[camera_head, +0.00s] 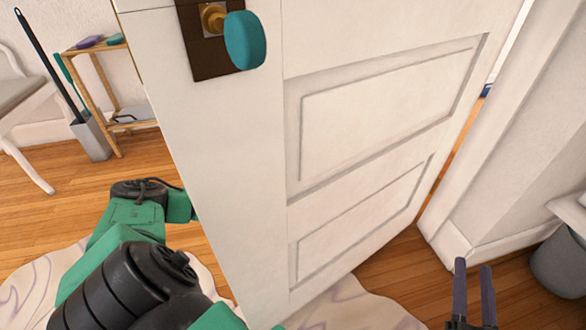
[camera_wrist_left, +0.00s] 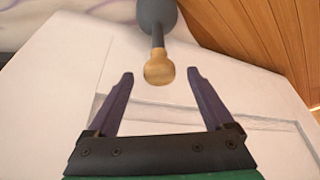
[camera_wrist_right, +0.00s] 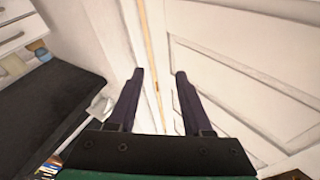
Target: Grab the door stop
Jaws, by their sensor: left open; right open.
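What looks like the door stop is a grey body (camera_wrist_left: 157,14) with a thin dark rod and a round wooden knob (camera_wrist_left: 159,70), seen in the left wrist view. My left gripper (camera_wrist_left: 160,74) is open, with the knob showing between its fingertips; I cannot tell how far beyond them it is. In the head view the left arm passes behind the white door (camera_head: 235,150), which hides that gripper and the stop. My right gripper (camera_head: 474,268) is open and empty at the lower right. It also shows in the right wrist view (camera_wrist_right: 160,73).
The door has a teal-covered knob (camera_head: 245,40) and stands open across my view. A small wooden rack (camera_head: 95,90) and a grey brush holder (camera_head: 92,138) stand at left, near a white chair (camera_head: 22,100). A grey bin (camera_head: 560,262) is at right.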

